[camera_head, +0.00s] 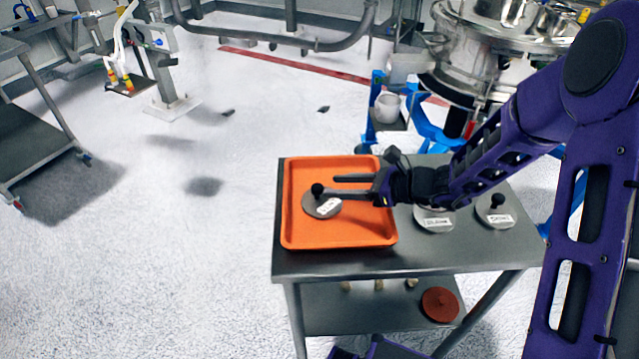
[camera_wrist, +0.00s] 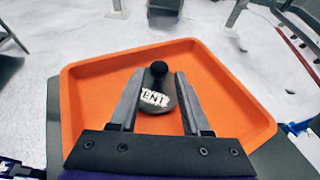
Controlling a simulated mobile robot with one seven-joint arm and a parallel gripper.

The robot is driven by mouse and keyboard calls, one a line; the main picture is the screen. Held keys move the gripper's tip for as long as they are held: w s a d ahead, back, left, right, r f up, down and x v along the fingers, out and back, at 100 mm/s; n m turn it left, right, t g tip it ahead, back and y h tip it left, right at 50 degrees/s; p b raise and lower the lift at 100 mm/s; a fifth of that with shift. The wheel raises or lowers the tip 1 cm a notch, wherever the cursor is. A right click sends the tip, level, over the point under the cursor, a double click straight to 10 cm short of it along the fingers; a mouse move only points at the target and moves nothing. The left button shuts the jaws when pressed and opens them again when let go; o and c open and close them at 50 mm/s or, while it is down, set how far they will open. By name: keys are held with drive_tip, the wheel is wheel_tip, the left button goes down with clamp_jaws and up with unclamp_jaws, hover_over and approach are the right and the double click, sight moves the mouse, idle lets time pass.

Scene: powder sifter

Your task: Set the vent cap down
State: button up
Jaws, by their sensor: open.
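The vent cap (camera_head: 311,207) is a grey disc with a black knob and a white label. It lies in the orange tray (camera_head: 300,238) on the metal cart. In the wrist view the vent cap (camera_wrist: 165,105) shows its label ending in "ENT", with its black knob near the fingertips. My gripper (camera_head: 345,187) is open and reaches in over the tray from the right. Its two fingers (camera_wrist: 157,82) lie on either side of the cap, apart from the knob. The tray's far wall (camera_wrist: 130,56) rises beyond the cap.
Two other labelled caps with black knobs, one partly under my arm (camera_head: 436,221) and one further right (camera_head: 496,212), lie on the cart top (camera_head: 420,255). A red lid (camera_head: 440,304) lies on the lower shelf. The steel sifter (camera_head: 480,50) stands behind. Open floor lies left.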

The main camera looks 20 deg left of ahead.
drive_tip(key=shift+v, duration=1.5)
drive_tip(key=shift+d, duration=0.1)
